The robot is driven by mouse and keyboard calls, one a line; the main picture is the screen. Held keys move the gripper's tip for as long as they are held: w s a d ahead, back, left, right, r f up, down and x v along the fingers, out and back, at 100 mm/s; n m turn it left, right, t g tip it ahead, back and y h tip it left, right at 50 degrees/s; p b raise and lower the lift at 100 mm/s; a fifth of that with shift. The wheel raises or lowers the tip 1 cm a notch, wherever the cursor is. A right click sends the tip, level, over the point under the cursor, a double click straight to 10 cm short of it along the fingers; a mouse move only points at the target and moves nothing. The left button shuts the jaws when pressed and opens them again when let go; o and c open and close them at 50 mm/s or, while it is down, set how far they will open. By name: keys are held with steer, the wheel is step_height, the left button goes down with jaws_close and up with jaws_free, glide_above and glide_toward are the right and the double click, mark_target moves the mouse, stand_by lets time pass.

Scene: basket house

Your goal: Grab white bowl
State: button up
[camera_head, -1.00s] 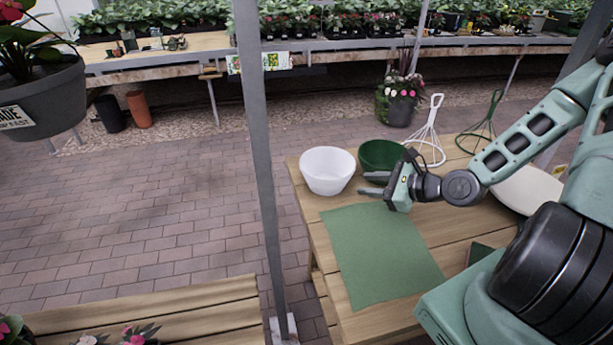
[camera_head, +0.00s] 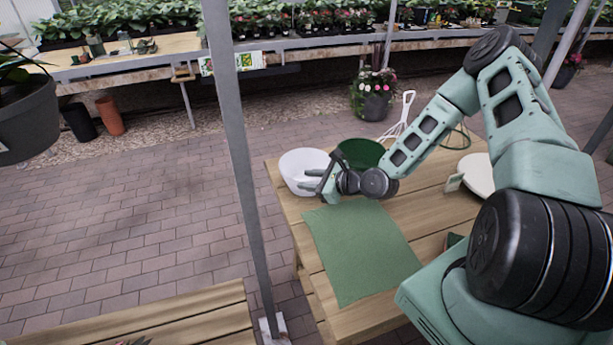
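The white bowl (camera_head: 297,165) stands upright on the wooden table near its back left corner. My gripper (camera_head: 308,180) is at the bowl's front right side, with its fingers pointing left across that part of the bowl. The fingers look spread apart. I cannot tell whether a finger touches the bowl or lies inside its rim. The lower right of the bowl is partly hidden by the gripper.
A dark green bowl (camera_head: 362,152) stands just right of the white one, partly behind my arm. A green mat (camera_head: 360,250) lies in front. A whitish plate (camera_head: 478,172) and white wire holder (camera_head: 403,122) are farther right. A metal post (camera_head: 240,170) rises left of the table.

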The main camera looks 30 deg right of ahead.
mark_target(297, 180)
steer(key=p+x, duration=0.1)
steer(key=x, duration=0.3)
steer(key=shift+w+a+f+p, duration=0.15)
steer(key=shift+w+f+p, duration=0.1)
steer(key=shift+w+p, duration=0.1)
steer(key=shift+s, duration=0.1)
jaws_close()
